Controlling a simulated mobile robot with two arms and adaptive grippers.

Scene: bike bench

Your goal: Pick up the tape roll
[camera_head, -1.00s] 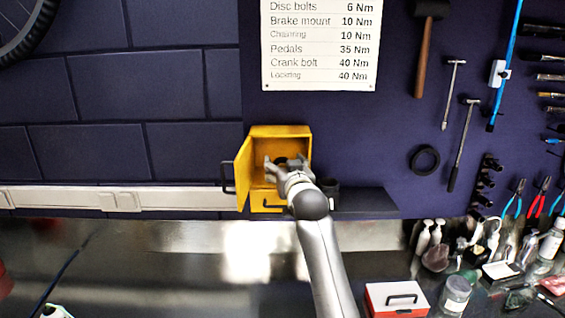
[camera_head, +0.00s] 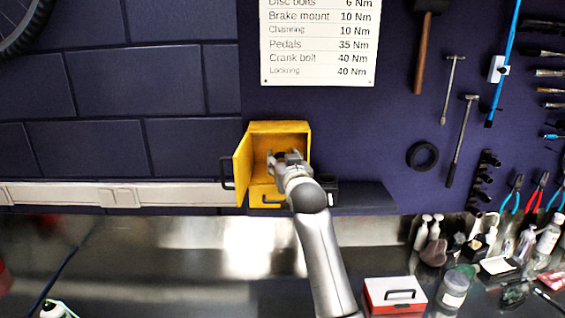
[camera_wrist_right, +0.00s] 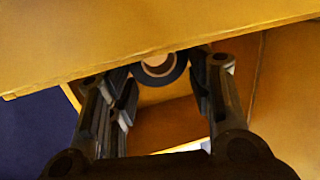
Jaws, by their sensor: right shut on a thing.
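The tape roll is a dark ring with a pale centre, seen in the right wrist view (camera_wrist_right: 173,77) inside the yellow cabinet (camera_head: 278,127). My right gripper (camera_head: 287,158) reaches into the cabinet's open upper compartment. Its fingers lie on either side of the roll and are shut on it. In the head view the gripper hides most of the roll. The cabinet door (camera_head: 243,168) stands open to the left. My left gripper is not in view.
A closed drawer (camera_head: 264,196) is below the compartment. A dark shelf (camera_head: 365,199) extends to the right. A red and white box (camera_head: 395,294) and several bottles stand on the bench at right. The bench's left part is mostly clear. A black ring (camera_head: 411,156) hangs on the wall.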

